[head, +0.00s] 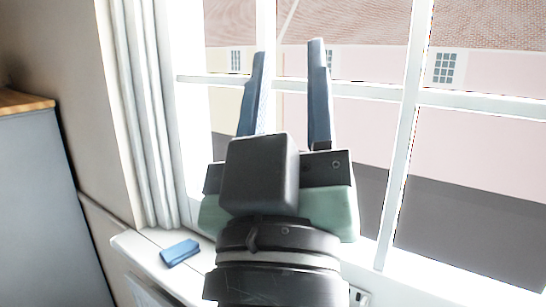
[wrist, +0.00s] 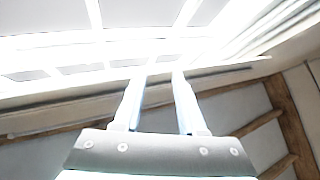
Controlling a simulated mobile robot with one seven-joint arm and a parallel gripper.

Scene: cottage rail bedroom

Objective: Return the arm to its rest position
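My gripper (head: 289,62) stands upright in the middle of the head view, in front of the bright window. Its two fingers are spread apart with nothing between them. The fingers also show in the wrist view (wrist: 163,75), apart and empty, pointing toward the window area. My arm hides part of the window sill in the head view.
A blue folded item (head: 180,252) lies on the white window sill (head: 140,245) left of my arm. A white-framed window (head: 405,150) fills the back. A grey cabinet (head: 45,200) with a wooden top stands at the left. A radiator seems to sit below the sill.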

